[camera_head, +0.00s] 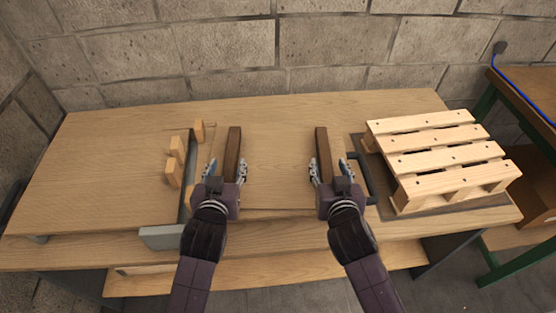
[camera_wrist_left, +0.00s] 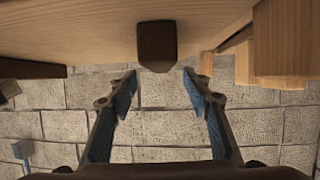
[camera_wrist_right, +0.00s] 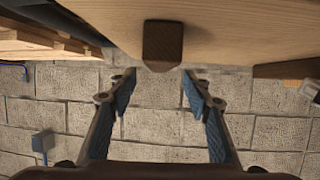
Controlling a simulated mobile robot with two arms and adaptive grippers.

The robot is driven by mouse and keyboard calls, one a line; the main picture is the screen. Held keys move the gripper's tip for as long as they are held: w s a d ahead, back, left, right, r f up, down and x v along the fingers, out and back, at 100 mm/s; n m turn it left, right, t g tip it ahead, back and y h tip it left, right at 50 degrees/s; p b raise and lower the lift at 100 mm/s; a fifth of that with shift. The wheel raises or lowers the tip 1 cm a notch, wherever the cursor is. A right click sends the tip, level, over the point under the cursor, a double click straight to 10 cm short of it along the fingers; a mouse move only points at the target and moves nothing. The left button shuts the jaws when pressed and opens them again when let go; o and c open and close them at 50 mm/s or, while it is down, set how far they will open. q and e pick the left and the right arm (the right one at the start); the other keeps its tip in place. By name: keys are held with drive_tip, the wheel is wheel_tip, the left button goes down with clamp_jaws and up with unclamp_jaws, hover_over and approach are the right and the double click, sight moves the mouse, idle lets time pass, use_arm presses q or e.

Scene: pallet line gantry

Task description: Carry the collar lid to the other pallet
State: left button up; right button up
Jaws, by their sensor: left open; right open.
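The collar lid (camera_head: 276,165) looks like a flat pale wood panel with two dark bars, a left bar (camera_head: 233,148) and a right bar (camera_head: 322,145). Its outline is hard to tell from the similar table. My left gripper (camera_head: 224,170) is open and empty at the near end of the left bar. In the left wrist view that bar's end (camera_wrist_left: 157,45) lies ahead, between the fingertip lines. My right gripper (camera_head: 329,168) is open at the near end of the right bar, whose end (camera_wrist_right: 162,45) shows likewise ahead. A slatted pallet (camera_head: 445,140) stands at the right.
Several wood blocks (camera_head: 174,172) and a grey metal rail (camera_head: 160,238) stand left of the lid. A dark frame (camera_head: 370,200) lies between lid and pallet. The table (camera_head: 90,170) is clear at far left. A stone wall (camera_head: 230,45) closes the back.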

sight(230, 156)
use_arm(q)
drive_tip(key=x, duration=0.7)
use_arm(e)
drive_tip(key=x, duration=0.7)
use_arm(q)
drive_tip(key=shift+c, duration=0.4)
use_arm(e)
drive_tip(key=shift+c, duration=0.4)
use_arm(q)
clamp_jaws()
use_arm(e)
clamp_jaws()
use_arm(q)
drive_tip(key=shift+r, duration=0.1)
